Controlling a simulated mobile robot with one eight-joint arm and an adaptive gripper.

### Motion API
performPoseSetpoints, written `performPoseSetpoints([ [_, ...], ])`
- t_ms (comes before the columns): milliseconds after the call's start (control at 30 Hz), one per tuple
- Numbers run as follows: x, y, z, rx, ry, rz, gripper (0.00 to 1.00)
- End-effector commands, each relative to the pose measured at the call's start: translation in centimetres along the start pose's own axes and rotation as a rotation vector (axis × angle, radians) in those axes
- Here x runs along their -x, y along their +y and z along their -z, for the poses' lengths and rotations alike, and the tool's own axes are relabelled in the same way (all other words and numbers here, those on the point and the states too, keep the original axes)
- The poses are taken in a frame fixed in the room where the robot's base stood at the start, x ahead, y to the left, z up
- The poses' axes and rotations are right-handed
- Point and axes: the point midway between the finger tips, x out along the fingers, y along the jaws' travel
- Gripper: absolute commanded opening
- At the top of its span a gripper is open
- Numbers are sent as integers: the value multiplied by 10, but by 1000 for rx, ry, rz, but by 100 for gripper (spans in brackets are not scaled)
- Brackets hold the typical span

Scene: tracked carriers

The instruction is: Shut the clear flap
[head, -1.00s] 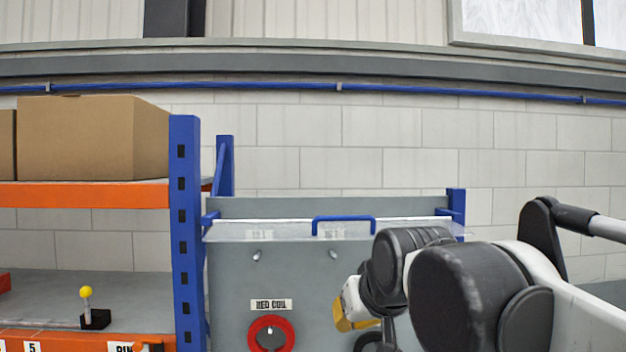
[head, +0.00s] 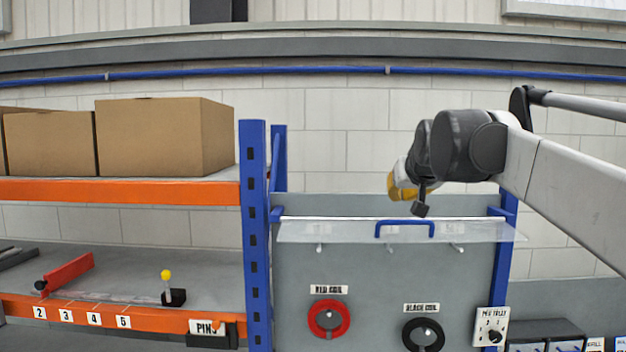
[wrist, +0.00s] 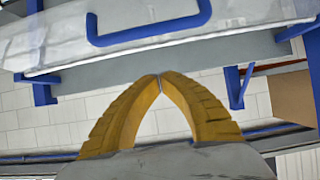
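The clear flap (head: 340,232) is a see-through sheet along the top of the grey panel (head: 300,275). It stands out from the panel, roughly level, with a blue handle (head: 405,222) on it. In the wrist view the flap (wrist: 60,48) and its handle (wrist: 150,35) cross the top of the picture. My gripper (head: 402,190) shows in the head view above the flap, near the handle. In the wrist view my gripper's yellow fingertips (wrist: 158,79) meet with nothing between them. They look apart from the flap and handle.
Below the flap hang a red coil (head: 328,318) and a black coil (head: 423,335). A blue rack post (head: 254,220) stands left of the panel, with shelves holding cardboard boxes (head: 165,135) and a yellow-knobbed lever (head: 167,285).

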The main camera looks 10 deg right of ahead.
Motion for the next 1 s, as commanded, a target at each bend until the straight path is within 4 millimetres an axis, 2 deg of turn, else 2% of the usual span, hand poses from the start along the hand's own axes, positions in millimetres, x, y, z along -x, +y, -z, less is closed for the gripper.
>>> performPoseSetpoints([
  [100, 10, 0, -19, 0, -1, 0, 0],
  [300, 15, 0, -35, 0, -1, 0, 0],
  [767, 16, 0, -38, 1, 4, 0, 0],
  [1000, 13, 0, -48, 1, 66, 0, 0],
])
